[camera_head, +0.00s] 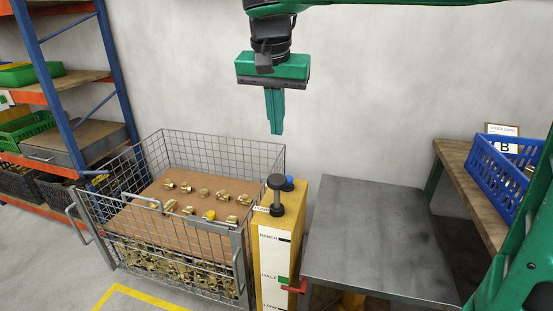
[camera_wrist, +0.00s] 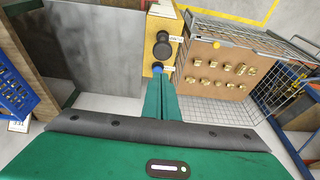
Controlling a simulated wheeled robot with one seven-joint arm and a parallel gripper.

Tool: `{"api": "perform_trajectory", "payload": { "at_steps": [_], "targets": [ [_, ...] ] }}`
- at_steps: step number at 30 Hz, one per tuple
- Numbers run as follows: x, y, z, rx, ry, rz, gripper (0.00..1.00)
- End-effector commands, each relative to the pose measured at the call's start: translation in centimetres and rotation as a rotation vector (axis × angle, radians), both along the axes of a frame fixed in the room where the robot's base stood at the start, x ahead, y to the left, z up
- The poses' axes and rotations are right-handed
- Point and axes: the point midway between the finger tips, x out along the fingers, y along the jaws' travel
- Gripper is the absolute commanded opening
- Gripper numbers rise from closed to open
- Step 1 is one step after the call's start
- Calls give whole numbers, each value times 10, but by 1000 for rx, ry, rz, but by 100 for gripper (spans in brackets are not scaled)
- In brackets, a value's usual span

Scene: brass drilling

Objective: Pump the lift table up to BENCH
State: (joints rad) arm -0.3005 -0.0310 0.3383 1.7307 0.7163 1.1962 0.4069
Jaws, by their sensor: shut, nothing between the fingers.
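The lift table (camera_head: 375,240) has a bare grey top, also in the wrist view (camera_wrist: 110,45). Left of it stands a yellow post (camera_head: 298,215) with a white scale (camera_head: 273,262) lettered BENCH, HALF and, partly cut off, LOW. A red pointer (camera_head: 293,289) sits beside and slightly below the green mark at HALF. On the post's top are a black pump knob (camera_head: 276,183) and a smaller blue knob (camera_head: 289,183); both show in the wrist view, black (camera_wrist: 162,50) and blue (camera_wrist: 157,69). My gripper (camera_head: 276,132) is shut and empty, pointing down above the knobs, apart from them.
A wire crate (camera_head: 215,143) with brass fittings on a brown sheet stands left of the post. Shelving (camera_head: 70,85) is at far left. A wooden bench (camera_head: 455,160) with a blue crate (camera_head: 500,175) is at right. The air around my gripper is clear.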

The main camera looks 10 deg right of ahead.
Motion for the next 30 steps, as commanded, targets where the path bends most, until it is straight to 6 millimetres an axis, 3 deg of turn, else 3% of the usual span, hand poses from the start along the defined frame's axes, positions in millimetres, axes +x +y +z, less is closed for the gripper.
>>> {"api": "perform_trajectory", "payload": {
  "at_steps": [5,21,30],
  "targets": [
    [4,-3,-17,-3,3,-1,0],
    [25,-11,-110,-1,4,-1,0],
    [26,-9,-133,0,1,0,0]
  ]
}}
